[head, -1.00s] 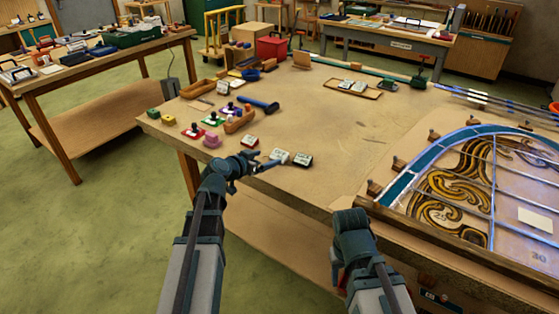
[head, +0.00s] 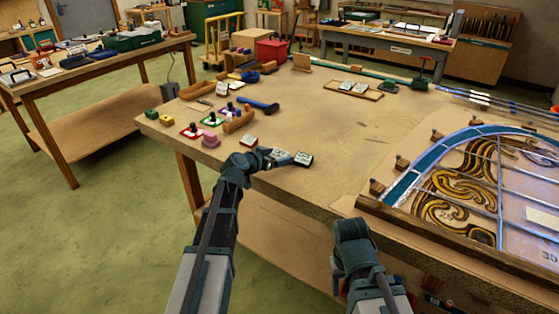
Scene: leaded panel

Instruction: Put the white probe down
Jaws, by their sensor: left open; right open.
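A small white item (head: 277,152), likely the white probe, rests near the front edge of the wooden workbench (head: 310,125). It is partly covered by my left gripper (head: 284,159), whose jaws are open around or just over it; I cannot tell whether they touch it. A dark block with a white top (head: 303,158) lies just right of the fingers.
The leaded panel (head: 470,190) fills the right. The bench middle is clear.

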